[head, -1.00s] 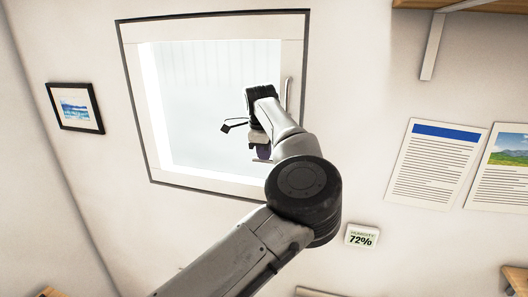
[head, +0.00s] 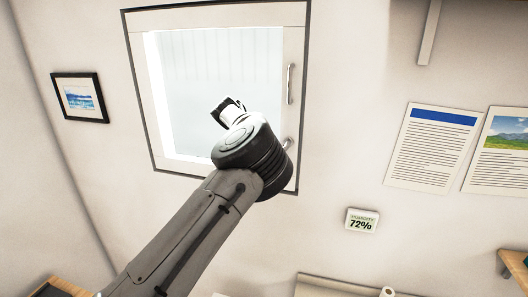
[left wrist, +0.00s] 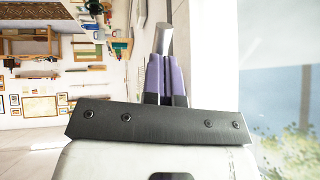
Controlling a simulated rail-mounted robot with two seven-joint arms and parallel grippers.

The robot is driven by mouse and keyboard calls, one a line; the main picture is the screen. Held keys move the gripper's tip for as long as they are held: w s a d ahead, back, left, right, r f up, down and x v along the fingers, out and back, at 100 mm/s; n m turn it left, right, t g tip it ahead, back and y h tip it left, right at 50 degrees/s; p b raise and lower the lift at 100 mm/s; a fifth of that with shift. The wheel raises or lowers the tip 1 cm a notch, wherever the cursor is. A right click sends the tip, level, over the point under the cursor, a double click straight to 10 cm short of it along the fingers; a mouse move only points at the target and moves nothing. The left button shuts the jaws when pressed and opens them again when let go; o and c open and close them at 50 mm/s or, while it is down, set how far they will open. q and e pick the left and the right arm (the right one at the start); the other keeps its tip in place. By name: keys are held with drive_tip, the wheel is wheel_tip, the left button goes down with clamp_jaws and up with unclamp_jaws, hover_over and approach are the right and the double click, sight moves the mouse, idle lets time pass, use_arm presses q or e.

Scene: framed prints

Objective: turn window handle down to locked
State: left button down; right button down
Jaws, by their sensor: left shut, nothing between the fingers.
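The window (head: 222,16) has a light frame with a dark outer edge. On its right side is an upright metal handle bar (head: 291,84), and a second small metal piece (head: 288,143) shows lower down, partly beside my arm. My left arm crosses the lower part of the window and hides its gripper in the head view. In the left wrist view my left gripper (left wrist: 166,72) shows purple fingers shut together and empty. A grey metal bar (left wrist: 164,38) shows just beyond the fingertips; I cannot tell whether they touch. My right gripper is out of view.
A small framed picture (head: 79,97) hangs left of the window. A humidity display (head: 362,220) and printed sheets (head: 434,146) are on the wall to the right. A shelf bracket (head: 429,32) is at the upper right. The wall between window and sheets is clear.

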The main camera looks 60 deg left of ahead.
use_arm(q)
drive_tip(key=shift+w+d+f+b, duration=0.2)
drive_tip(key=shift+f+b, duration=0.1)
drive_tip(key=shift+f, duration=0.2)
drive_tip(key=shift+w+d+f+b, duration=0.2)
drive_tip(key=shift+d+f+b, duration=0.1)
drive_tip(key=shift+f, duration=0.2)
drive_tip(key=shift+w+d+f+b, duration=0.2)
drive_tip(key=shift+f+b, duration=0.1)
drive_tip(key=shift+f, duration=0.2)
drive_tip(key=shift+b+x, duration=0.4)
drive_tip(key=shift+x, duration=0.4)
drive_tip(key=shift+w+d, duration=0.25)
drive_tip(key=shift+d, duration=0.2)
drive_tip(key=s+a+b, duration=0.2)
drive_tip(key=s+a, duration=0.7)
drive_tip(key=s, duration=0.3)
